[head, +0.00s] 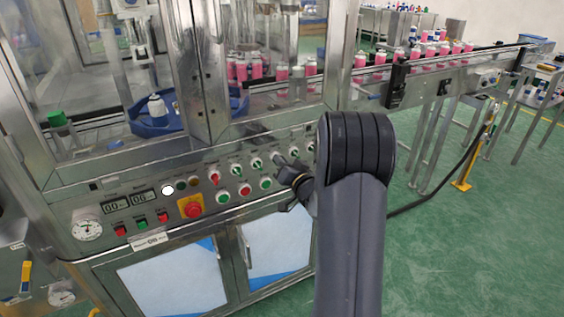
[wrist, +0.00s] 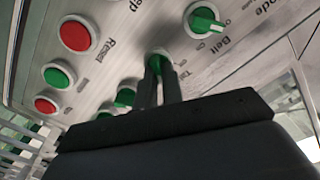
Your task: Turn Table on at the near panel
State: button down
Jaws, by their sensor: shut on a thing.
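The near panel (head: 150,205) is a sloped metal panel on the front of the machine in the head view, with dials, buttons and selector knobs. My gripper (head: 283,162) is at the panel's right part. In the wrist view my gripper (wrist: 160,72) has its two dark fingers closed around a green selector knob (wrist: 157,57). The label beside this knob is partly hidden; it seems to begin with "Ta". The fingers cover most of the knob, so I cannot tell which way it points. Another green knob (wrist: 204,19), labelled like "Belt", is up and to the right.
Red (wrist: 75,36) and green (wrist: 60,75) push buttons sit left of the held knob. A red emergency button on a yellow plate (head: 191,207) is further left on the panel. Green floor at right is mostly free.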

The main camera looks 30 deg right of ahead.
jog(key=c, duration=1.5)
grip_release()
jog(key=shift+c, duration=0.2)
jog(key=s, duration=1)
jog(key=shift+s+d, duration=0.15)
jog(key=shift+s, duration=0.25)
jog(key=shift+w, duration=0.15)
jog(key=w, duration=1)
jog(key=shift+w, duration=0.25)
jog(key=shift+s, duration=0.1)
